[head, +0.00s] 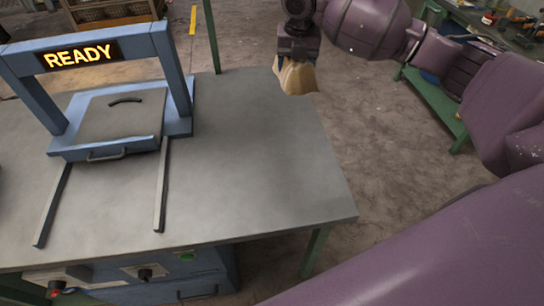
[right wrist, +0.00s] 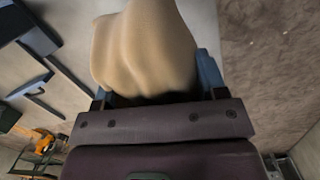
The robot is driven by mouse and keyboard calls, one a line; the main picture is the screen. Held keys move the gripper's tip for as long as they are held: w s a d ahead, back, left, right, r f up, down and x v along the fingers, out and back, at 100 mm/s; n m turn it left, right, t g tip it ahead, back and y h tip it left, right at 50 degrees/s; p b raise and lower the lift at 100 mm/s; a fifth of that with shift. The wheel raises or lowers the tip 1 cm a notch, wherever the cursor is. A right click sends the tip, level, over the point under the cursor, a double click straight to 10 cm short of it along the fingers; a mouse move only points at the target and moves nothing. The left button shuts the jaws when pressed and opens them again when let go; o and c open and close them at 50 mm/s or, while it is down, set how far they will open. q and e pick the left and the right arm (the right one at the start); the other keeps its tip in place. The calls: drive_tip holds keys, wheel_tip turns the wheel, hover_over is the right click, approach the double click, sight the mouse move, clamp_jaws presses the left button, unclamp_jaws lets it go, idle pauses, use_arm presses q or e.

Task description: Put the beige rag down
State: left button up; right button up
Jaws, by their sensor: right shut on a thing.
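The beige rag (head: 296,78) hangs bunched below my right gripper (head: 297,60), near the far right edge of the grey table (head: 255,160). In the right wrist view the rag (right wrist: 145,50) bulges out between the blue fingers of my right gripper (right wrist: 155,90), which is shut on it. The rag appears to be held above table height, but I cannot tell whether it is over the table or just past its edge. My left gripper is not in view.
A blue frame (head: 176,75) with a lit READY sign (head: 77,54) stands on the table's left side, with two rails (head: 161,185) running forward. The table's right half is bare. A green bench (head: 437,100) stands at the far right.

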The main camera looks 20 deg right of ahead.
drive_tip(key=shift+s+a+r+n, duration=0.1)
drive_tip(key=shift+a+r+n, duration=0.2)
drive_tip(key=shift+n, duration=0.9)
drive_tip(key=shift+s+n, duration=0.1)
drive_tip(key=shift+n, duration=0.2)
drive_tip(key=shift+a+f, duration=0.1)
drive_tip(key=shift+a, duration=0.05)
drive_tip(key=shift+s+f, duration=0.1)
drive_tip(key=shift+f, duration=0.25)
drive_tip(key=shift+y, duration=0.3)
wheel_tip(320, 180, down, 14)
drive_tip(key=shift+f+b, duration=0.1)
drive_tip(key=shift+b, duration=0.75)
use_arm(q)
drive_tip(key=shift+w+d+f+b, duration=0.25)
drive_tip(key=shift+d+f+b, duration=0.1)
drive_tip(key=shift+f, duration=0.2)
use_arm(e)
drive_tip(key=shift+f, duration=2.5)
